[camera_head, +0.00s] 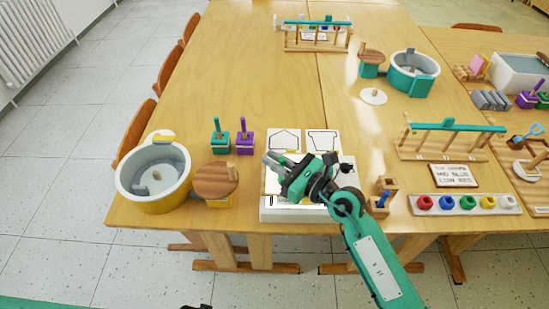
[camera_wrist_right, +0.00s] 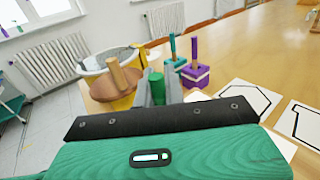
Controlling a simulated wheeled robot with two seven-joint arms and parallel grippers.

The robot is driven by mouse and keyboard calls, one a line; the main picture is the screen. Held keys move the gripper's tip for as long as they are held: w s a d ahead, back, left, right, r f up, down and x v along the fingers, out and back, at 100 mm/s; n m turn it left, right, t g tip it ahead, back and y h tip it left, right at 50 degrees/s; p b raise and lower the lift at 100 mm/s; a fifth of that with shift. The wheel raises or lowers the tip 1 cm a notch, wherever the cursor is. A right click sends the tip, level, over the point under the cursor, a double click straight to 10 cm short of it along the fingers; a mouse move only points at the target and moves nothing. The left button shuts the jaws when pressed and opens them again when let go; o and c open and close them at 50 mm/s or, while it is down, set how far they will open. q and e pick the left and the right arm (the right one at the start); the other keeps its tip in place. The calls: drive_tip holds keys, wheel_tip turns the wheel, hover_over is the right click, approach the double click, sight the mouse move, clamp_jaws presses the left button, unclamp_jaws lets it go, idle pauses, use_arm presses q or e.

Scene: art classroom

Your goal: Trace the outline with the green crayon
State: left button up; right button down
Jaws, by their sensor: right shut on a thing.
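My right gripper (camera_head: 268,161) reaches over the white pad (camera_head: 290,214) at the table's front edge. It is shut on the green crayon (camera_wrist_right: 157,90), whose end shows between the fingers in the right wrist view. The crayon's tip is hidden. A card with a house-like black outline (camera_head: 284,139) and a card with another outline (camera_head: 322,139) lie behind the pad. The arm covers much of the pad, so I cannot tell what is drawn there or whether the crayon touches it. My left gripper is not in view.
Left of the pad stand a round grey-and-yellow tub (camera_head: 153,195), a wooden disc on a stand (camera_head: 215,180), and teal (camera_head: 220,140) and purple (camera_head: 244,142) peg blocks.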

drive_tip(key=shift+s+d+p, duration=0.25)
drive_tip(key=shift+s+p, duration=0.15)
drive_tip(key=shift+s, duration=0.1)
drive_tip(key=shift+s+d+p, duration=0.25)
drive_tip(key=shift+s+p, duration=0.1)
drive_tip(key=shift+s, duration=0.15)
idle(0.8)
drive_tip(key=shift+s+d, duration=0.2)
drive_tip(key=shift+d, duration=0.05)
idle(0.5)
drive_tip(key=shift+d, duration=0.2)
drive_tip(key=shift+d, duration=0.2)
drive_tip(key=shift+d, duration=0.75)
idle(1.0)
drive_tip(key=shift+d, duration=0.3)
drive_tip(key=shift+d, duration=1.4)
idle(1.0)
drive_tip(key=shift+w+d, duration=0.15)
drive_tip(key=shift+d, duration=0.1)
idle(0.3)
